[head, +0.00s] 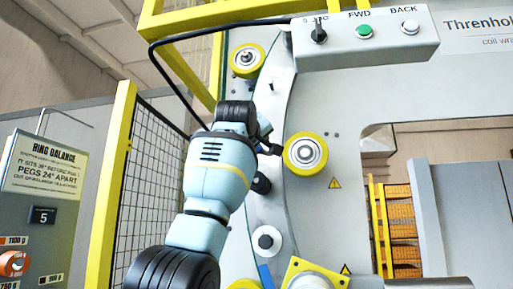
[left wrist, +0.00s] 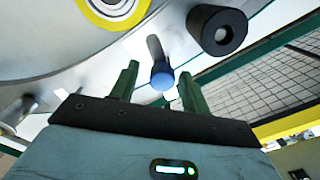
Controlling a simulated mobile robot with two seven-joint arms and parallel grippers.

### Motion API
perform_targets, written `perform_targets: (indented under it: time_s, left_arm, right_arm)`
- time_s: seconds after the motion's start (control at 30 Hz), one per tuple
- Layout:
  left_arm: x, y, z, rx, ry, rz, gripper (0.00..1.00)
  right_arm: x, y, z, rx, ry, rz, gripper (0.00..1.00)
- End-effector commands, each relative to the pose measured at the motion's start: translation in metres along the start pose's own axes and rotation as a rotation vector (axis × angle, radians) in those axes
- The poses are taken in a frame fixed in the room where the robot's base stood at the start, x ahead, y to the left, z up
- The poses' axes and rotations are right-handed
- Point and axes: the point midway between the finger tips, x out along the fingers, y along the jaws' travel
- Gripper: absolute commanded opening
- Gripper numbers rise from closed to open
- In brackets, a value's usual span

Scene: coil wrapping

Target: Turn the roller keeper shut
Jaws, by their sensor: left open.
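A grey pin with a blue rounded tip (left wrist: 160,74) stands out from the machine face in the left wrist view; it looks like the roller keeper's handle, though I cannot be sure. My left gripper (left wrist: 158,70) is open, with one green finger on each side of this pin. I cannot tell whether either finger touches it. In the head view my left gripper (head: 269,148) is at the ring, just left of a yellow roller (head: 306,153), and my own arm partly hides that spot. My right gripper is not in view.
A black knob (left wrist: 217,30) sits close beside the pin, near the right finger. Another yellow roller (head: 247,61) is higher on the ring. A control box (head: 365,35) hangs above. A mesh guard with a yellow post (head: 112,185) stands to the left.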

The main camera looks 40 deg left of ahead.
Motion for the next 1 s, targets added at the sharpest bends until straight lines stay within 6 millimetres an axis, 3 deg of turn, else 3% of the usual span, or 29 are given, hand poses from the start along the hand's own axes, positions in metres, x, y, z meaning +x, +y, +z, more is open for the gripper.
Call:
perform_targets:
  time_s: [0.6, 1.0]
  left_arm:
    - [0.014, -0.001, 0.001, 0.001, -0.001, 0.0, 0.47]
    - [0.013, 0.0, 0.0, 0.001, 0.001, 0.003, 0.0]
  right_arm:
    - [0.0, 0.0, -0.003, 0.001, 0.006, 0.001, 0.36]
    - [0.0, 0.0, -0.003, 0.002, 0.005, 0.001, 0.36]
